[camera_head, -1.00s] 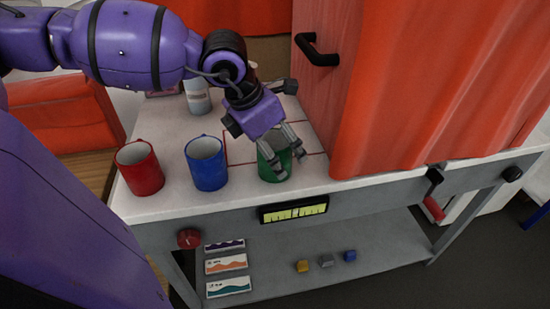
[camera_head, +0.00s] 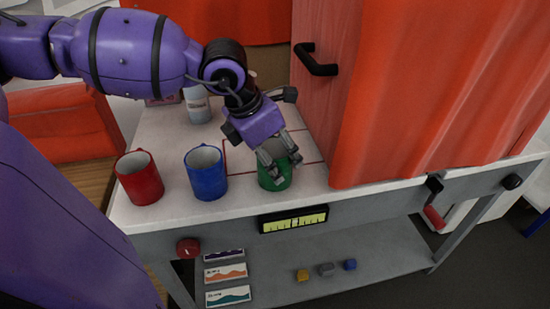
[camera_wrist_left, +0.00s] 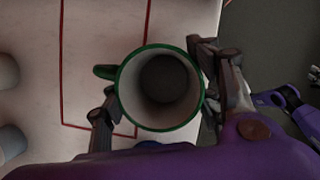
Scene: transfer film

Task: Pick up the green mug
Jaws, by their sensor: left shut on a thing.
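The green mug (camera_head: 275,177) stands upright on the white worktop (camera_head: 240,203), to the right of the blue mug (camera_head: 206,174) and the red mug (camera_head: 139,178). My left gripper (camera_head: 279,155) reaches down onto it from above and is shut on it. In the left wrist view the green mug (camera_wrist_left: 160,88) is seen from above, empty, its handle to the left. The fingers of the left gripper (camera_wrist_left: 158,105) press on its left and right sides. My right gripper is not in the head view.
A red-orange curtain (camera_head: 440,90) and a pink door with a black handle (camera_head: 316,62) stand close on the right. Small blocks (camera_head: 326,269) lie on the lower shelf.

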